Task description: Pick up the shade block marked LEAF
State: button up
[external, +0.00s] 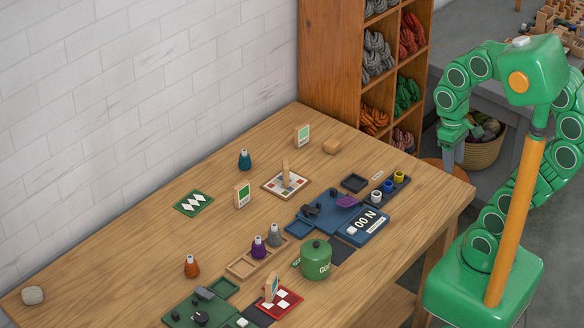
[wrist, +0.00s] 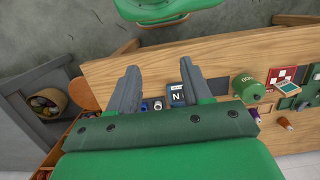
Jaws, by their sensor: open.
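Three upright wooden blocks with green-and-white faces stand on the wooden table: one at the back (external: 303,136), one near the middle (external: 242,195), and one at the front (external: 271,287) on a red checkered board. Their lettering is too small to read, so I cannot tell which is marked LEAF. Another wooden block (external: 286,175) stands on a checkered tray, its face not shown. My gripper (external: 449,152) is off the table's right side, apart from all blocks. In the wrist view my gripper (wrist: 159,68) has its grey fingers spread, with nothing between them.
A green lidded pot (external: 316,260) stands near the table's front edge. A blue tray (external: 314,212), small bottles (external: 259,247), paint pots (external: 387,185) and a green tray (external: 200,306) crowd the front. The table's left part is mostly clear. A shelf of wool (external: 365,70) stands behind.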

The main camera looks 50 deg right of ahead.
jog(key=w+a+r+m+y, duration=0.25)
jog(key=w+a, duration=0.25)
jog(key=w, duration=0.3)
jog(key=w+a+r+m+y, duration=0.1)
jog(key=w+a+r+m, duration=0.2)
jog(key=w, duration=0.5)
jog(key=w+a+m+y, duration=0.2)
jog(key=w+a, duration=0.1)
jog(key=w, duration=0.6)
jog(key=w+a+m+y, duration=0.3)
jog(key=w, duration=0.7)
jog(key=w+a+m+y, duration=0.2)
jog(key=w+a, duration=0.1)
jog(key=w, duration=0.6)
jog(key=w+d+f+m+t+y, duration=0.1)
jog(key=w+f+m, duration=0.2)
jog(key=w, duration=0.5)
jog(key=w+d+f+m+t+y, duration=0.1)
jog(key=w+f+m+y, duration=0.15)
jog(key=w, duration=0.45)
send_near(235, 195)
jog(key=shift+a+r+h, duration=0.1)
jog(key=shift+a+h, duration=0.2)
jog(key=shift+a, duration=0.1)
jog(key=shift+a+f, duration=0.3)
jog(key=shift+a, duration=0.05)
jog(key=shift+x, duration=3.55)
jog(key=shift+a+r, duration=0.1)
jog(key=shift+r, duration=0.1)
